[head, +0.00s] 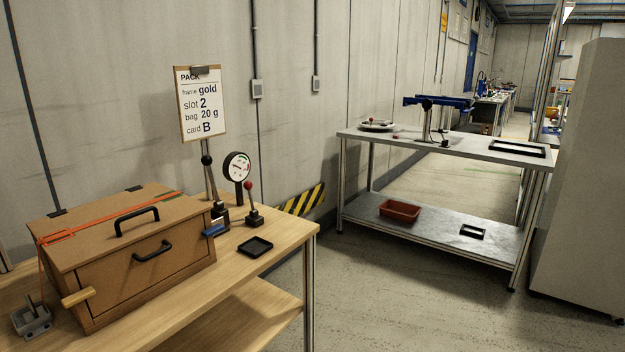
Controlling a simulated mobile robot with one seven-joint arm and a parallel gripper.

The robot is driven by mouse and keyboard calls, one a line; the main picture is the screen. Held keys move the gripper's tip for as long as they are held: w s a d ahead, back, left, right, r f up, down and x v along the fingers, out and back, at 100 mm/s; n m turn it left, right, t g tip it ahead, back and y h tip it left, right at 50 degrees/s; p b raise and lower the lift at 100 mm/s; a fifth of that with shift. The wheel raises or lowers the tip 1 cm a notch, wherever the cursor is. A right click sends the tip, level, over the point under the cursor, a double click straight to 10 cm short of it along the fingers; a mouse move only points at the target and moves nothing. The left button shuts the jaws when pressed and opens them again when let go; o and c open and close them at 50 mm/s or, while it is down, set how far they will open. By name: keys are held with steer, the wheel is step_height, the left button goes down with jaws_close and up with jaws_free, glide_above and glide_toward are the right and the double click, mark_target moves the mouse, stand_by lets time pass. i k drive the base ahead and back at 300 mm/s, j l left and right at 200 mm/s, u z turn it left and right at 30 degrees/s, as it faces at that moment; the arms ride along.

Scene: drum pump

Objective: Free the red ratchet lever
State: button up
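A wooden chest (150,285) with a closed lid and black handles stands on the near wooden table. An orange-red strap (125,213) runs over its lid and hangs down the left front. A flat orange-red piece (58,237) lies on the strap at the lid's left end; it looks like a ratchet lever, but it is too small to tell its position. A separate upright lever with a red knob (250,198) stands on a black base right of the chest. My gripper is not in view.
Behind the chest stand a black-knobbed lever (208,180) and a dial gauge (238,166). A blue-ended item (215,230) and a black tray (255,246) lie to the right. A wooden handle (77,297) and a grey fixture (31,319) are front left. Open floor (400,285) lies right.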

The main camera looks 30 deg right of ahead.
mark_target(247, 185)
steer(key=z, duration=0.5)
steer(key=i+j+z, duration=0.15)
steer(key=i, duration=1.3)
steer(key=i+j, duration=0.35)
steer(key=j, duration=0.15)
